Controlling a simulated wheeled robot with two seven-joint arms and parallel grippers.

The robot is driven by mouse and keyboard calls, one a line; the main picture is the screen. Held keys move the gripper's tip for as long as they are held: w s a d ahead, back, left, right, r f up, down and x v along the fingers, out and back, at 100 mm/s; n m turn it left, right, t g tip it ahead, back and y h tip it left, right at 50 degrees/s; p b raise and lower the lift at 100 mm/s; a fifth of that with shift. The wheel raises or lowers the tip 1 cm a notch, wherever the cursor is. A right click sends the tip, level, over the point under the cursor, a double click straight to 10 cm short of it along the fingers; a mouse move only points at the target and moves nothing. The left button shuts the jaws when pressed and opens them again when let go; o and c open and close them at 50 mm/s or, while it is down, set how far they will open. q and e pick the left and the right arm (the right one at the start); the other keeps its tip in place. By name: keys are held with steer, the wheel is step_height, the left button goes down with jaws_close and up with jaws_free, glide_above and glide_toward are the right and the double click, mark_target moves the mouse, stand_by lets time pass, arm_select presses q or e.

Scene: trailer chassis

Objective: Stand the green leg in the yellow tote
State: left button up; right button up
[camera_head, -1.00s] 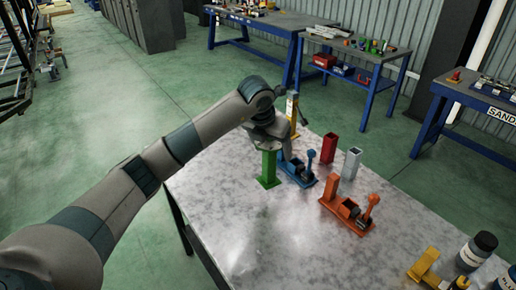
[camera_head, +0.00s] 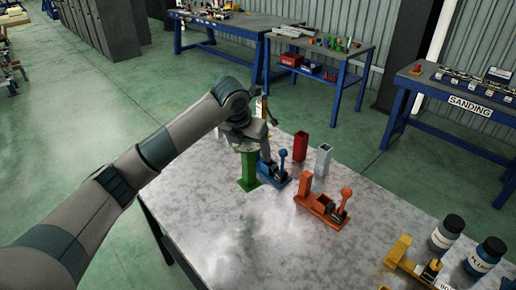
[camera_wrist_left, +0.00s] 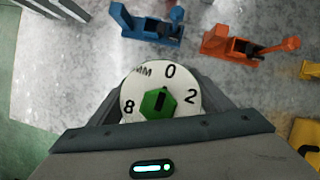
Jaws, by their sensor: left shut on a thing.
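The green leg (camera_head: 248,172) is upright at the left part of the grey table, with a wider foot at its lower end. My left gripper (camera_head: 246,142) is shut on its upper part, seen from above. In the left wrist view a white numbered dial with a green hexagonal centre (camera_wrist_left: 157,102) sits between the fingers, at the leg's top end. I cannot tell whether the foot touches the table. My right gripper is not in view.
Close right of the leg is a blue toggle clamp (camera_head: 272,171). Beyond are an orange clamp (camera_head: 322,209), a red square tube (camera_head: 300,147) and a grey tube (camera_head: 322,160).

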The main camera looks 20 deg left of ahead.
arm_select(q)
steer(key=s+d+f+m+g+b, duration=0.1)
steer(key=s+f+m+g+b, duration=0.1)
steer(key=s+m, duration=1.1)
steer(key=s+d+f+m+g+b, duration=0.1)
steer(key=s+f+m+g+b, duration=0.2)
steer(key=s+m, duration=1)
step_height(320, 180, down, 2)
steer(key=m+g, duration=0.4)
steer(key=m, duration=0.4)
steer(key=shift+f+y, duration=0.2)
steer(key=shift+y, duration=0.2)
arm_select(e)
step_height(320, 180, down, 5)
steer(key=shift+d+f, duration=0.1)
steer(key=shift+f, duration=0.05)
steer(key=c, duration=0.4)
